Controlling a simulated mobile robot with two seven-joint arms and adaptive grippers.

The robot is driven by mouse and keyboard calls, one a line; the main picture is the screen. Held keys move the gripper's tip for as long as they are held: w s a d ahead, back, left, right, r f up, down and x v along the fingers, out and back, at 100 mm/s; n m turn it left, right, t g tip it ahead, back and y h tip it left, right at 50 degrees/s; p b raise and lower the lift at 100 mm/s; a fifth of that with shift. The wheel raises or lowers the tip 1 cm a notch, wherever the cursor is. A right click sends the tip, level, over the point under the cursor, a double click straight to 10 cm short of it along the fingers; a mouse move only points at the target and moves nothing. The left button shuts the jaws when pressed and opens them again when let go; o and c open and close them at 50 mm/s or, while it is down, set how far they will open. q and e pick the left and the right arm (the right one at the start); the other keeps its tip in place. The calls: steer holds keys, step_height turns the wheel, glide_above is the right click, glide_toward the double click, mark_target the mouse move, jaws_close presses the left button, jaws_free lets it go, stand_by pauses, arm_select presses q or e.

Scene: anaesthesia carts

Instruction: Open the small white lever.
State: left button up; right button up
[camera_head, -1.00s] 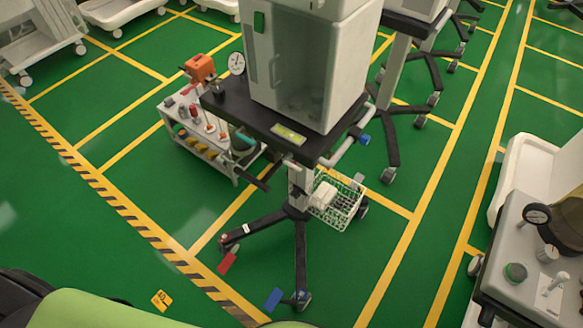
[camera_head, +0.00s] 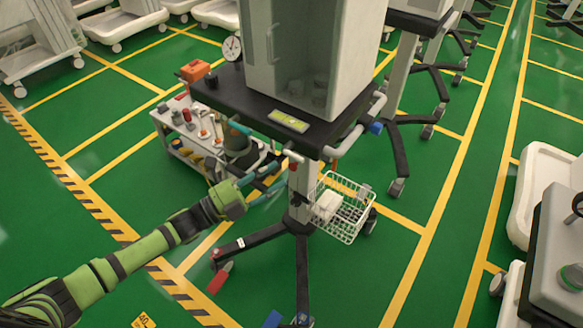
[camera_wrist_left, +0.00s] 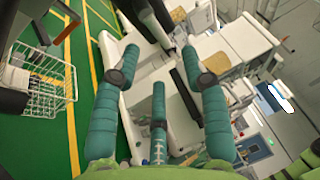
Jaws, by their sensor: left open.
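A wheeled cart has a black top (camera_head: 285,115) carrying a tall white cabinet (camera_head: 315,50). Under its front edge, by the post, is a small pale piece (camera_head: 292,156) with a red tip; I cannot tell whether it is the small white lever. A pale upright handle (camera_head: 271,43) is on the cabinet front. My left gripper (camera_head: 283,172) reaches in from the left, below the cart top, with teal fingers spread near the post. In the left wrist view its fingers (camera_wrist_left: 160,72) are apart, with nothing between them. My right gripper is out of view.
A white wire basket (camera_head: 343,207) hangs on the post's right side. A low trolley (camera_head: 200,150) with tools stands behind my gripper. The cart's black legs (camera_head: 262,237) spread over the green floor. Another white cart (camera_head: 550,265) is at right.

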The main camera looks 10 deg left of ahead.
arm_select(q)
steer(key=x, duration=0.6)
steer(key=shift+w+p, duration=0.2)
steer(key=shift+p, duration=0.2)
jaws_close()
